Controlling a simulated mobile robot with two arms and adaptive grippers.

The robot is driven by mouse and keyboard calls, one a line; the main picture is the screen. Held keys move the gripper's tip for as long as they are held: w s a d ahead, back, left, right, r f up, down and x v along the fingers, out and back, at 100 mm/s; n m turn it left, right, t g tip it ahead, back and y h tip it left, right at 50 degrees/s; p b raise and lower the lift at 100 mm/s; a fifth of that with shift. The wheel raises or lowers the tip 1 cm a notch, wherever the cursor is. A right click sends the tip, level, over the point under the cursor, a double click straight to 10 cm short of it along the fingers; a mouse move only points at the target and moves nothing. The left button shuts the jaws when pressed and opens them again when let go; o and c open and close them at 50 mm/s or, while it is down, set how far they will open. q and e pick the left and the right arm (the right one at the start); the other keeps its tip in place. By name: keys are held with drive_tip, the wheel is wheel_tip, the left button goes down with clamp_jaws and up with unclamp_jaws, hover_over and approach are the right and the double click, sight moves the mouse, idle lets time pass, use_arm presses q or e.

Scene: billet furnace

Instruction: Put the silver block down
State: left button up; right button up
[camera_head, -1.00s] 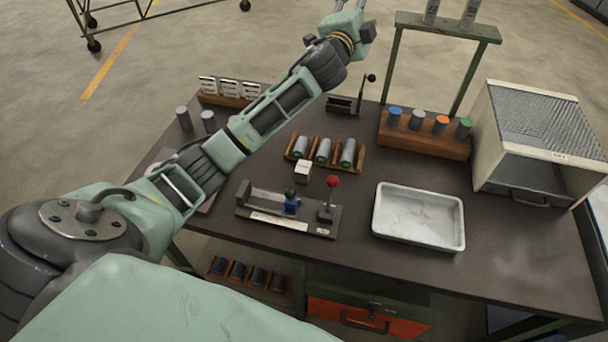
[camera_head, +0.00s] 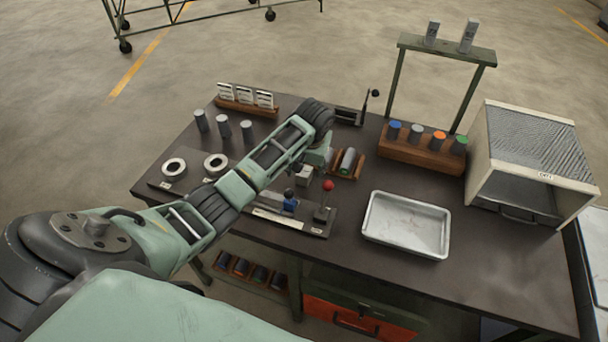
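A small pale silver-grey block (camera_head: 304,176) sits on the workbench just behind the grey fixture (camera_head: 262,212) with the blue piece and red-knobbed lever. My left arm reaches in from the left, and its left gripper (camera_head: 301,166) points down close to this block. The wrist and forearm hide much of the gripper, so its opening and any contact with the block cannot be told. Two upright silver blocks, one on the left (camera_head: 432,33) and one on the right (camera_head: 468,36), stand on the raised green shelf (camera_head: 450,49). My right gripper is not in view.
A wooden rack (camera_head: 348,166) of cylinders lies partly behind my wrist. A rack with coloured caps (camera_head: 424,156) and an open furnace box (camera_head: 532,150) stand behind. The bench's front right is clear.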

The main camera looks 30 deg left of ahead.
sight(305, 171)
use_arm(q)
drive_tip(key=shift+p+x, duration=0.55)
drive_tip(key=shift+x, duration=1.8)
drive_tip(key=shift+a+r, duration=0.1)
drive_tip(key=shift+a, duration=0.05)
clamp_jaws()
